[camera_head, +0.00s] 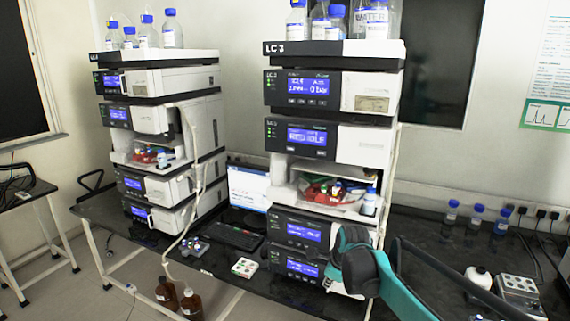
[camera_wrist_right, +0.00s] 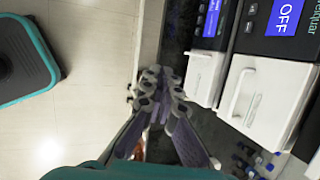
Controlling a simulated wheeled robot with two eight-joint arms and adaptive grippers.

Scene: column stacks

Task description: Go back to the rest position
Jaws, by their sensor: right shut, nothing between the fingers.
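My right arm comes in from the lower right in the head view. Its gripper (camera_head: 345,252) is in front of the lower modules of the right column stack (camera_head: 365,148), partly covering them. In the right wrist view the fingers of the right gripper (camera_wrist_right: 160,88) are together with nothing between them. That view also shows white module fronts (camera_wrist_right: 262,92) to the right of the fingers, apart from them. My left gripper is in neither view.
The left column stack (camera_head: 172,85) stands on the dark bench (camera_head: 105,208). Blue-capped bottles (camera_head: 476,217) and a grey block (camera_head: 520,293) are on the right bench. Brown bottles (camera_head: 191,303) stand low at the front. Open floor (camera_wrist_right: 100,35) lies left of the right gripper's fingers.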

